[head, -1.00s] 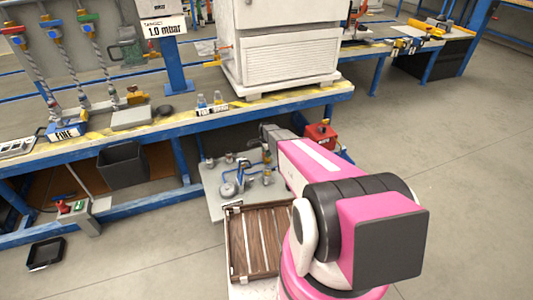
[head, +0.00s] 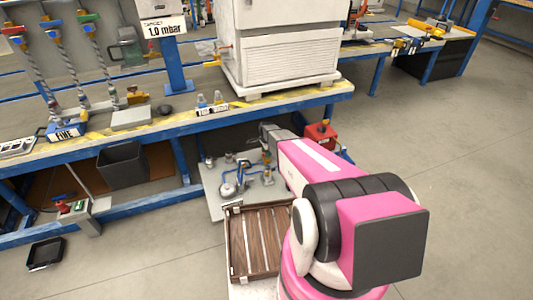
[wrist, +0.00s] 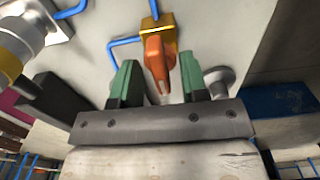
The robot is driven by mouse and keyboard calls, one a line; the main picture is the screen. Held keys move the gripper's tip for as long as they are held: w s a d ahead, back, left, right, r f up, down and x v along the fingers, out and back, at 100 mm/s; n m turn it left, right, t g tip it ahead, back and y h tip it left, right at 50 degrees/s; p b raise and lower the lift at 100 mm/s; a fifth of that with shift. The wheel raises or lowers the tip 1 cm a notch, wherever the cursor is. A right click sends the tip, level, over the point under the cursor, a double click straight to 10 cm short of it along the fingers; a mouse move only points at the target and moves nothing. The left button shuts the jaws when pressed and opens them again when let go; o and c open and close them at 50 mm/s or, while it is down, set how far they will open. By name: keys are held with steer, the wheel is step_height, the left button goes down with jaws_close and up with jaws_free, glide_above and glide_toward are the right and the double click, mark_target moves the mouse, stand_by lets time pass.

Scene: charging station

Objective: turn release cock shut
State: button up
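The release cock appears in the wrist view as an orange lever (wrist: 157,62) on a yellow-brass body (wrist: 160,30), with thin blue tubing attached. The lever points down in the picture, toward my gripper. My gripper (wrist: 158,82) is open, with one green-tipped finger on each side of the lever. Gaps show between the lever and both fingers, so I see no grip on it. In the head view my arm reaches down to a pale plate (head: 217,203) carrying the fittings, and my fingertips are too small and covered to make out there.
A metal cylindrical fitting (wrist: 28,38) stands at the left in the wrist view, and a round grey knob (wrist: 219,80) sits close by the right finger. The blue-framed bench (head: 160,130) runs above the plate. A slatted wooden crate (head: 258,240) and red box (head: 320,134) stand nearby.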

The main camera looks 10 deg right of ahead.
step_height(320, 180, up, 11)
stand_by(0.6)
steer(key=shift+f, duration=0.15)
